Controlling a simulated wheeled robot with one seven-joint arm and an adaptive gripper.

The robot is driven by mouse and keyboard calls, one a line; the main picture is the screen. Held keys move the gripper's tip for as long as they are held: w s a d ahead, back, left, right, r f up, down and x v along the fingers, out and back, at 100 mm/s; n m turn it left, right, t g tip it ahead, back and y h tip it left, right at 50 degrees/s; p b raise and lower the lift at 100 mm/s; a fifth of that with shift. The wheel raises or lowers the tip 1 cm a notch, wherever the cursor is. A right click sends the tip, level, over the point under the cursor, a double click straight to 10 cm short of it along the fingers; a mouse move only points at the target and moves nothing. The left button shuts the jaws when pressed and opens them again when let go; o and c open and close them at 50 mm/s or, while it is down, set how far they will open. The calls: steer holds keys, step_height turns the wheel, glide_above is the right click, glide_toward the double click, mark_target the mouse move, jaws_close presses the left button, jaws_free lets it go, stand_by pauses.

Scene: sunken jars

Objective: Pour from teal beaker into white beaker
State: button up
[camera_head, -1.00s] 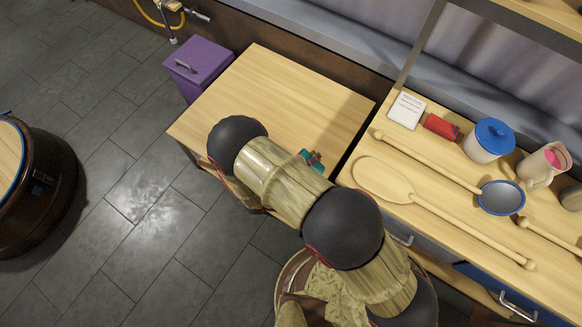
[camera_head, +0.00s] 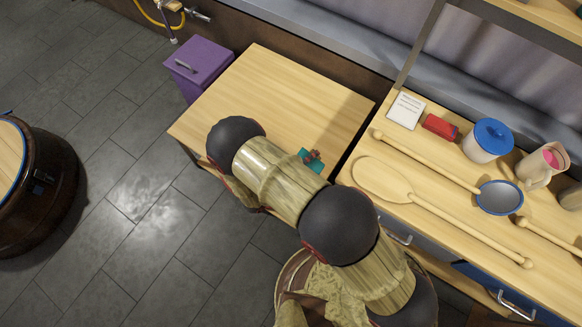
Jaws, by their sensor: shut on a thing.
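A small part of the teal beaker (camera_head: 306,154) shows just past my arm, over the right part of the light wooden table. The rest of it is hidden behind my arm. A small dark reddish part of my gripper (camera_head: 315,161) shows against the teal, and my gripper is shut on the beaker. Most of my gripper is hidden by my arm links. I cannot tell how far the beaker is tilted or how high it is above the table. I cannot make out the white beaker; my arm covers part of the table.
The light wooden table (camera_head: 270,85) is bare at the back. A counter at right holds a blue-lidded white pot (camera_head: 489,140), a red roll (camera_head: 440,127), a pitcher (camera_head: 543,165), a ladle (camera_head: 500,197) and a wooden spoon (camera_head: 385,180). A purple bin (camera_head: 199,66) stands left.

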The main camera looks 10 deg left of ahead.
steer(key=shift+a+r+n, duration=0.15)
steer(key=shift+r+n, duration=0.3)
steer(key=shift+n, duration=0.25)
steer(key=shift+w+h, duration=0.1)
steer(key=shift+h, duration=0.2)
stand_by(0.6)
step_height(320, 180, down, 6)
steer(key=m+y+b, duration=0.3)
steer(key=m+b, duration=0.1)
steer(key=m, duration=0.5)
steer(key=r+m+p, duration=0.1)
steer(key=r+p, duration=0.2)
steer(key=r+y+p, duration=0.1)
steer(key=r+p, duration=0.1)
steer(key=r, duration=0.2)
steer(key=a+r+m+y+p, duration=0.1)
steer(key=r+p, duration=0.2)
steer(key=r, duration=0.1)
steer(key=shift+w+a+r+m+p, duration=0.1)
steer(key=shift+w+r+m+p, duration=0.1)
steer(key=shift+w+m+p, duration=0.15)
steer(key=shift+r+m+y, duration=0.5)
steer(key=shift+r+m, duration=0.45)
steer(key=shift+r, duration=0.05)
